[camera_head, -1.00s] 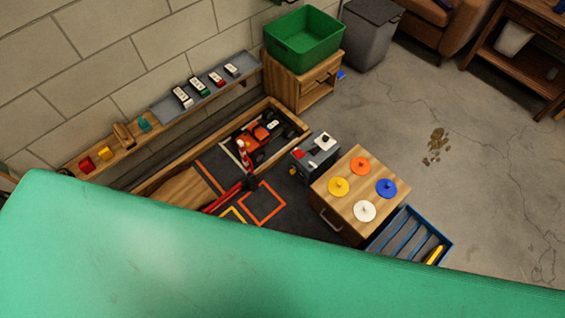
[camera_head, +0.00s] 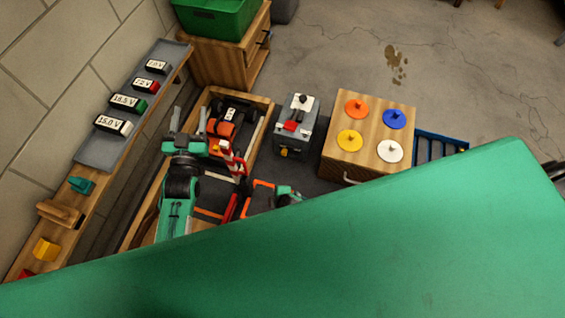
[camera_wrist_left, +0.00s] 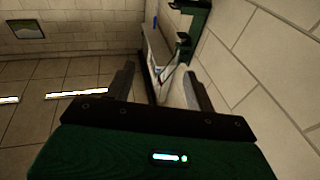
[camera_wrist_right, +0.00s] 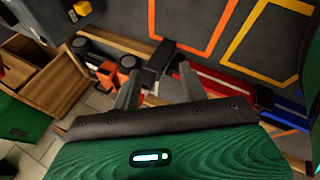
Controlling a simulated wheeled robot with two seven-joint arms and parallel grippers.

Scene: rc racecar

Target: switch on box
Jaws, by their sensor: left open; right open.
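The grey box (camera_head: 297,125) stands on the dark mat right of the toy car, with a red switch (camera_head: 291,126) and a black knob on top and a yellow knob on its front. Part of it shows at the top left of the right wrist view (camera_wrist_right: 40,20).
A wooden cabinet (camera_head: 350,125) with coloured discs is right of the box. A wall shelf (camera_head: 110,140) holds voltage-labelled blocks. A green bin (camera_head: 215,18) stands at the back. My green body hides the foreground.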

